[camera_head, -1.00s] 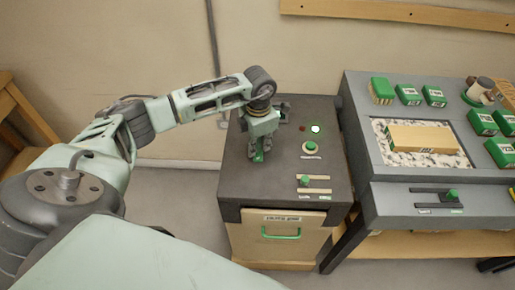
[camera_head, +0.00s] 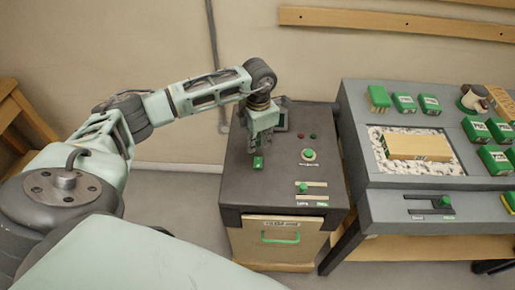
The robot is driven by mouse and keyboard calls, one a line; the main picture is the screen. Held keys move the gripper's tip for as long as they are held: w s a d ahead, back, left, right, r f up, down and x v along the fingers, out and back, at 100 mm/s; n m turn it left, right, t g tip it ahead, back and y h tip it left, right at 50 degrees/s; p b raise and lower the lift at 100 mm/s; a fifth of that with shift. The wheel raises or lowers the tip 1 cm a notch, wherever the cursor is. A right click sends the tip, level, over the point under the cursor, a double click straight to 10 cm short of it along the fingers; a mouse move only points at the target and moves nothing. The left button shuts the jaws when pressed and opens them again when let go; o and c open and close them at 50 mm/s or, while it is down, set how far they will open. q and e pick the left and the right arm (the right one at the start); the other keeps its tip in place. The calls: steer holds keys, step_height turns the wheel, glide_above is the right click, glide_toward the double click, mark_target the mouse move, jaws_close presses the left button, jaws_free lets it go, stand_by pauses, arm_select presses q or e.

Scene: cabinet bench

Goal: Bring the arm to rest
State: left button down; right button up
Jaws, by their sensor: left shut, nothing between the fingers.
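My left arm reaches in from the left, and its gripper (camera_head: 258,150) points down over the left part of the grey cabinet top (camera_head: 240,190). The gripper is shut and empty. A small green part (camera_head: 258,163) on the cabinet top shows just below the fingertips; whether the fingers touch it I cannot tell. My right gripper is not in view.
The cabinet top has a round green button (camera_head: 308,154), two dark red lamps (camera_head: 307,136) and a green-knobbed slider (camera_head: 303,188). To the right, a grey bench (camera_head: 365,210) holds a wooden block (camera_head: 418,147) and several green boxes. Left of the cabinet the floor is clear.

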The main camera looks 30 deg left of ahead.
arm_select(q)
steer(key=shift+r, duration=0.35)
